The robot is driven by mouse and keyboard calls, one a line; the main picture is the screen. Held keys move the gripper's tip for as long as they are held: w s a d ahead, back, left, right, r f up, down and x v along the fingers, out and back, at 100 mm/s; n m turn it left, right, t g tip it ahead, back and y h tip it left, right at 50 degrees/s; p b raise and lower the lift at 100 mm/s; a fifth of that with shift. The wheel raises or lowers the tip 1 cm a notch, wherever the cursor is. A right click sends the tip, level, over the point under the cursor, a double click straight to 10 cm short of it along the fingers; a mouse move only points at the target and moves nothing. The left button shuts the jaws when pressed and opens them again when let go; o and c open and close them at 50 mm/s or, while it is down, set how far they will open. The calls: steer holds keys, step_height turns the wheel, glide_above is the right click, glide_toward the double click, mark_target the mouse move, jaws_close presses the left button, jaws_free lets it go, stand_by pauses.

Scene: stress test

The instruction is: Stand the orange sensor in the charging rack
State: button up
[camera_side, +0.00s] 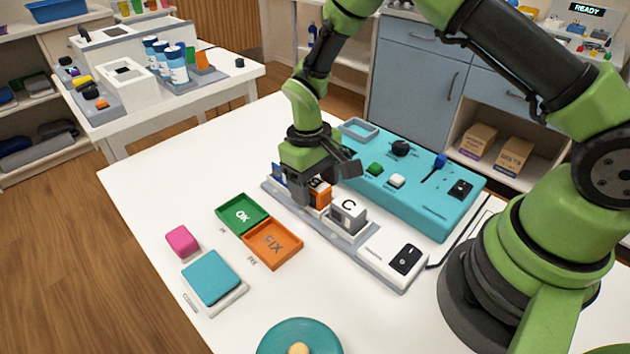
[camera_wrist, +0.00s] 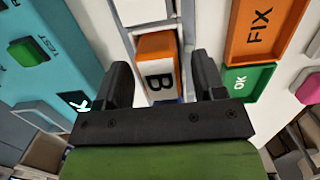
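The orange sensor (camera_side: 320,193), with a white face lettered B, stands in the grey charging rack (camera_side: 357,238), between a blue piece and a grey sensor lettered C. Its seating depth is hidden by my gripper. In the wrist view the orange sensor (camera_wrist: 156,62) lies between my fingers, with a visible gap on each side. My gripper (camera_side: 312,190) is low over the rack, around the orange sensor. In the wrist view my gripper (camera_wrist: 160,66) is open, one finger on each side of it.
The grey C sensor (camera_side: 348,214) is close beside my gripper, and the blue piece (camera_side: 278,174) is on its other side. A teal test panel (camera_side: 430,205) stands behind the rack. Green OK (camera_side: 240,214) and orange FIX (camera_side: 272,244) trays lie in front, empty.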

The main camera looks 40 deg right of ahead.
step_height(320, 180, up, 11)
steer(key=w, duration=0.1)
step_height(320, 180, up, 10)
steer(key=m+t, duration=0.1)
steer(key=t, duration=0.1)
glide_above(328, 187)
steer(key=s+r+m+t+y, duration=0.1)
steer(key=s+r+t, duration=0.2)
steer(key=s, duration=0.5)
steer(key=s+d+r+m+t+y, duration=0.1)
steer(key=s+r+m+t, duration=0.1)
steer(key=s, duration=0.6)
steer(key=shift+d+r+t, duration=0.25)
steer(key=shift+r+t, duration=0.5)
steer(key=shift+t, duration=0.05)
stand_by(0.3)
